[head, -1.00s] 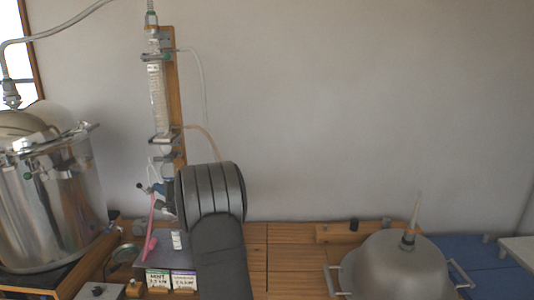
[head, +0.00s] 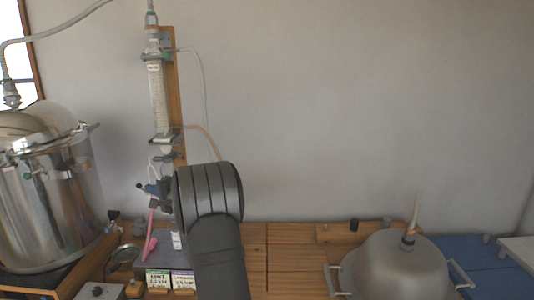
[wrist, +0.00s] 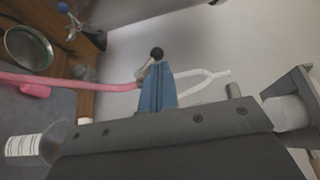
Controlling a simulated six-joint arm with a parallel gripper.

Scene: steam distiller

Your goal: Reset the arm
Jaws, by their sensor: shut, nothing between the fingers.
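In the wrist view my gripper (wrist: 158,70) shows as two blue-grey fingers pressed together, rising from the dark screwed gripper body. Nothing is between them. A small black ball knob (wrist: 157,53) shows right at the fingertips; I cannot tell whether they touch. In the head view my dark arm stands in the lower middle, in front of the lower part of the condenser stand (head: 175,105), and the gripper is mostly hidden behind it. A pink tube (wrist: 100,84) runs toward the fingers from the left; it also shows in the head view (head: 151,228).
The steel boiler (head: 50,205) stands at left, and a grey dome lid (head: 392,268) with handles sits at right. Two small label boxes (head: 170,280) are left of my arm. A round dish (wrist: 28,52) and a striped-label vial (wrist: 22,146) lie close by. The wall area right of the stand is clear.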

